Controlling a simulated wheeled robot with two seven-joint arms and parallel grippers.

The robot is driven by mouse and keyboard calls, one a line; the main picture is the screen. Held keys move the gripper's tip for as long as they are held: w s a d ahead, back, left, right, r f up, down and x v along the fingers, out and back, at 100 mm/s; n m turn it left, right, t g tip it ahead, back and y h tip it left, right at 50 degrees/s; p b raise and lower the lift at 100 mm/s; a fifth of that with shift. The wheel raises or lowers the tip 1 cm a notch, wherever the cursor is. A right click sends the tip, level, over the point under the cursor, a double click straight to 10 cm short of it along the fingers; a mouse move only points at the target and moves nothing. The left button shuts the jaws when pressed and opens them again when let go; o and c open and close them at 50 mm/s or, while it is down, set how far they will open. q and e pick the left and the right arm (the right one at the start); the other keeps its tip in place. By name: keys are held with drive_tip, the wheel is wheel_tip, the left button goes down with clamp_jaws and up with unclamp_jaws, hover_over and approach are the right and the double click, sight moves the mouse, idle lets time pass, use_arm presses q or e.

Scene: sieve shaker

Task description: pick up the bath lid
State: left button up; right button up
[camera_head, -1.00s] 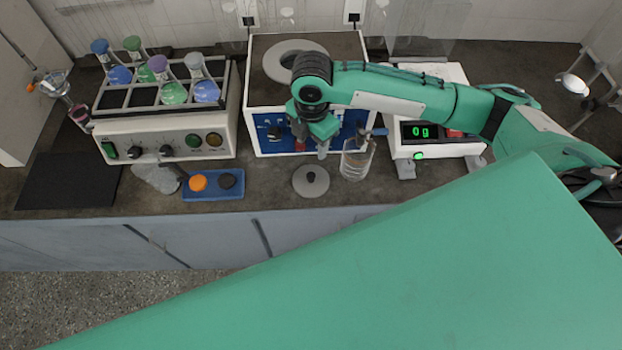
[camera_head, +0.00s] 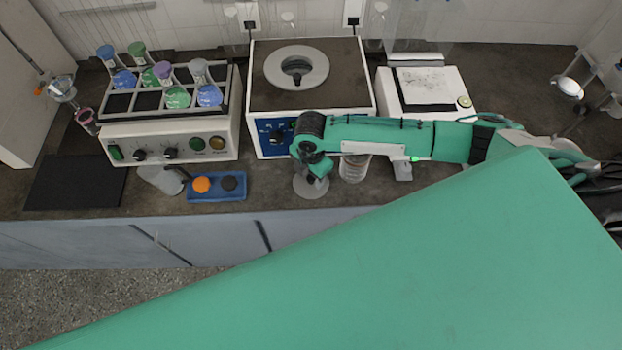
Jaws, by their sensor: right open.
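The bath lid (camera_head: 309,194), a flat grey disc, lies on the counter in front of the water bath (camera_head: 312,96). Its dark knob is hidden behind my right gripper (camera_head: 315,181). My right gripper is open and points down over the lid, at or just above the knob. I cannot tell whether the fingers touch the lid. The bath has a grey ring on top around a dark round opening. My left gripper is not in view.
A glass beaker (camera_head: 353,168) stands close to the right of the lid, partly under my right arm. A blue tray (camera_head: 217,187) with an orange and a dark stopper lies to the left. A flask shaker (camera_head: 170,140) and a balance (camera_head: 425,92) stand on either side of the bath.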

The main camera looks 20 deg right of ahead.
drive_tip(key=shift+f, duration=0.2)
clamp_jaws()
drive_tip(key=shift+r, duration=0.15)
